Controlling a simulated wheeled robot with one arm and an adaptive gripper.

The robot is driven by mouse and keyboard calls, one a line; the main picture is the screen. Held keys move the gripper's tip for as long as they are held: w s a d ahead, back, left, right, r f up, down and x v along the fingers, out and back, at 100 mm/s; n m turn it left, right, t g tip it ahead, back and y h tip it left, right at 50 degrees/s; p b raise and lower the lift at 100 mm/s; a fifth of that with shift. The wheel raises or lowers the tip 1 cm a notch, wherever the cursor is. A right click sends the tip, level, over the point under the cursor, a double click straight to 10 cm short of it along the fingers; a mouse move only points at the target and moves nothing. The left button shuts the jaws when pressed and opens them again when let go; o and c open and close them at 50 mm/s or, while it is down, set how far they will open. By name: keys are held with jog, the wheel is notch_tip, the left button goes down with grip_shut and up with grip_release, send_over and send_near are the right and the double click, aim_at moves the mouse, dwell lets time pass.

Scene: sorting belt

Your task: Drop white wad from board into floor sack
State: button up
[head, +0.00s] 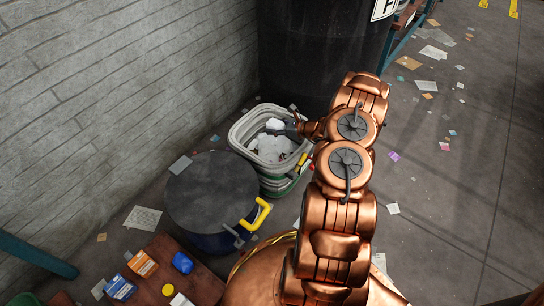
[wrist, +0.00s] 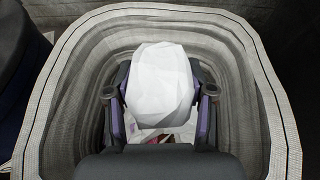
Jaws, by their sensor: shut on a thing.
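The white wad (wrist: 160,80) is crumpled and sits between the two fingers of my gripper (wrist: 158,103) in the wrist view. It also shows in the head view (head: 275,124), small and pale at the gripper's end. My gripper is shut on it. The sack (wrist: 53,92) is grey-white, woven and open-topped, and its rim surrounds the gripper and wad in the wrist view. In the head view the sack (head: 239,130) stands on the floor by the wall, with pale stuff inside. The wad is over the opening; its exact depth cannot be told.
A dark lidded drum (head: 210,190) with a yellow handle stands left of the sack. A tall black bin (head: 310,50) stands behind it. A brown board (head: 150,285) holds small boxes at lower left. Paper scraps lie on the floor; the right side is open.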

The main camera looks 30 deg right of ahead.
jog(key=shift+f, duration=0.25)
jog(key=o, duration=0.8)
jog(key=shift+o, duration=0.2)
jog(key=v, duration=1.2)
